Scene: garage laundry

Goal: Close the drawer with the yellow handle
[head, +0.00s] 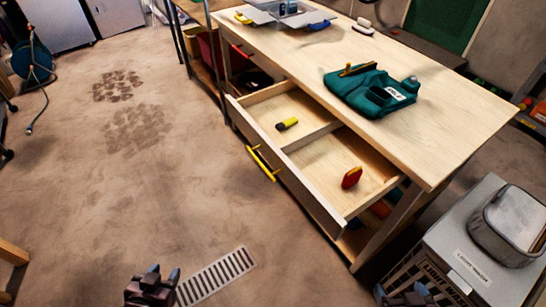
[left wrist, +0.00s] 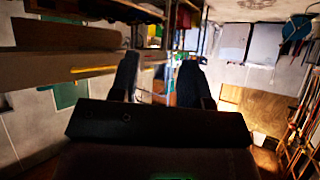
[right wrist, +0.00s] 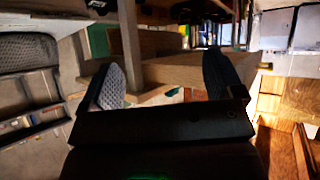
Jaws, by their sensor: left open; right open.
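In the head view a wooden drawer (head: 290,190) stands pulled out from the workbench. Its yellow handle (head: 262,163) is a bar on the front panel. The drawer holds a small yellow and black item (head: 287,124) and a red item (head: 352,178), either side of a divider. My left gripper (head: 152,285) is open and empty over the floor, in front of the drawer and apart from it. The yellow handle also shows in the left wrist view (left wrist: 95,69). My right gripper (head: 408,295) is open and empty at the bottom right, near a grey box and apart from the drawer.
A grey box (head: 480,262) with a grey container (head: 510,222) stands at the right. The floor in front of the drawer is clear, with a floor grate (head: 217,275).

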